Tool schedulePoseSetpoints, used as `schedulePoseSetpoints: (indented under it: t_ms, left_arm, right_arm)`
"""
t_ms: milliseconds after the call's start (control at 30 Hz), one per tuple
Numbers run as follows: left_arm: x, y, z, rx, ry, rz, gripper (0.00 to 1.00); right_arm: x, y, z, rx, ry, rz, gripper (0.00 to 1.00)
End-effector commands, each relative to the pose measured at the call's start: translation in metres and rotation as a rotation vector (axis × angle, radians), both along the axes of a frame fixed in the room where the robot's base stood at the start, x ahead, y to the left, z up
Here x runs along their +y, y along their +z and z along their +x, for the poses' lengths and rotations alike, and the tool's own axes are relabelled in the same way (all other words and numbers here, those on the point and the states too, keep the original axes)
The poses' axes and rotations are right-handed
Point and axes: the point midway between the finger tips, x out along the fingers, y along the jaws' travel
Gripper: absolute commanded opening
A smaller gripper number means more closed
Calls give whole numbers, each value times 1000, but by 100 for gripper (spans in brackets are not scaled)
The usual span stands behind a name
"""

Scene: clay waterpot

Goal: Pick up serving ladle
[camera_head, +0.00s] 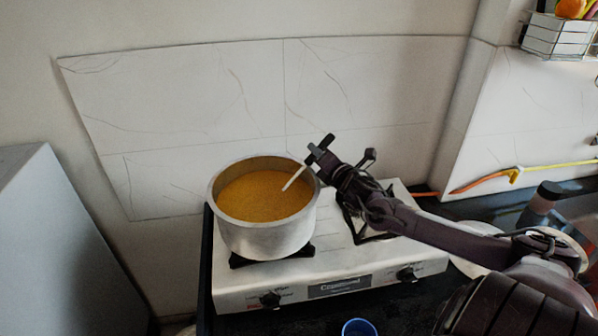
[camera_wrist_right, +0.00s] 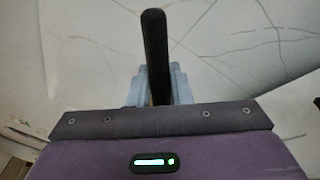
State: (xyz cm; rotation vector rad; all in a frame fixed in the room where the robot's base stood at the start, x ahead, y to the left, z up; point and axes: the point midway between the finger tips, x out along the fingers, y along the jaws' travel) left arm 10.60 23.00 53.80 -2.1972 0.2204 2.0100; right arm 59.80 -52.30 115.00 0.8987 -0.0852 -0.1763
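The serving ladle (camera_head: 293,180) leans in the pot, its pale shaft going down into orange-yellow food; its bowl end is hidden below the surface. Its dark handle rises above the pot's right rim. My right gripper (camera_head: 320,154) is at that handle, above the rim. In the right wrist view the black handle (camera_wrist_right: 155,50) stands upright between the two grey fingers of my right gripper (camera_wrist_right: 158,82), which look closed on it. The metal pot (camera_head: 262,238) sits on the left burner of the stove. My left gripper is not in view.
The white two-burner stove (camera_head: 340,285) stands against a tiled wall (camera_head: 230,90). My right arm reaches over its right burner. A blue cup (camera_head: 359,328) is at the front. A wire basket (camera_head: 560,38) hangs at upper right. An orange hose (camera_head: 485,181) runs along the right wall.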

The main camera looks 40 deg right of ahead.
Motion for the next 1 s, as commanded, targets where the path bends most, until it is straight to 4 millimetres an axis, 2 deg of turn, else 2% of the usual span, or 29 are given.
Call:
schedulePoseSetpoints:
  t_ms: [100,367,567,667,1000]
  left_arm:
    - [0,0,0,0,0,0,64]
    - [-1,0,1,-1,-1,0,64]
    - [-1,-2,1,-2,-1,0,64]
    - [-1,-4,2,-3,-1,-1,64]
    - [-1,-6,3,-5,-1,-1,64]
  right_arm:
    - [0,0,0,0,0,0,0]
    - [0,1,0,-1,0,0,0]
    - [-1,14,0,-2,1,-4,0]
    - [0,30,0,-2,2,-5,0]
    - [0,123,0,-5,0,-1,0]
